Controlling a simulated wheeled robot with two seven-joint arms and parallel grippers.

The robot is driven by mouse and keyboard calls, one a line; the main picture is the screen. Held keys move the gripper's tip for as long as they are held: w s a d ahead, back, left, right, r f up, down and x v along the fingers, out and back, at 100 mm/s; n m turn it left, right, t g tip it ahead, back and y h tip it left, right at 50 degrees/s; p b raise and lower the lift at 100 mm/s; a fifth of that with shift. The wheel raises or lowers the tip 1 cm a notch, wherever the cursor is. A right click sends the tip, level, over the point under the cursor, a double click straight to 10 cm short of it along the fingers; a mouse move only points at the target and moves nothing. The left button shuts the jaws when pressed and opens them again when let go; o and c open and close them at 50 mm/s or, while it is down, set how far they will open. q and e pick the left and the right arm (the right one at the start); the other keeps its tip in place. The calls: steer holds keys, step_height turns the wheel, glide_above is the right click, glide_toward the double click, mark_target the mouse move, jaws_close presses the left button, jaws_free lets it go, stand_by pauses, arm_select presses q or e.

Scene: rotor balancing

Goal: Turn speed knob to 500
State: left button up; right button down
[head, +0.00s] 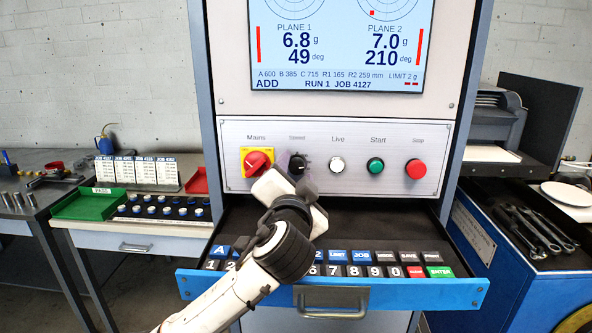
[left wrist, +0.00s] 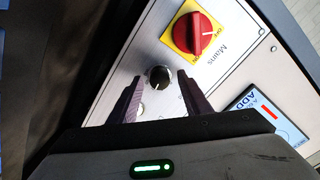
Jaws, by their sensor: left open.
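The black speed knob (head: 298,163) is on the grey control panel (head: 231,178), between the red Mains switch on its yellow plate (head: 257,160) and the white Live lamp (head: 337,164). In the left wrist view the speed knob (left wrist: 159,76) stands between and just beyond the tips of my left gripper (left wrist: 160,88). The fingers are open, one on each side, and I cannot tell whether they touch it. In the head view my left gripper (head: 287,183) is in front of the panel below the knob. The knob's scale is too small to read. My right gripper is not in view.
A green Start button (head: 375,165) and red Stop button (head: 416,169) are to the right on the panel. Below, an open drawer (head: 460,295) holds a keypad (head: 362,271), partly hidden by my left arm. The screen (head: 340,45) above reads RUN 1 JOB 4127.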

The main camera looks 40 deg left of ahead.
arm_select(q)
steer(key=shift+w, duration=0.1)
steer(key=c, duration=1)
steer(key=shift+c, duration=0.2)
steer(key=m, duration=0.7)
steer(key=shift+m, duration=0.3)
steer(key=m, duration=0.4)
steer(key=shift+m, duration=2.1)
steer(key=shift+f, duration=0.1)
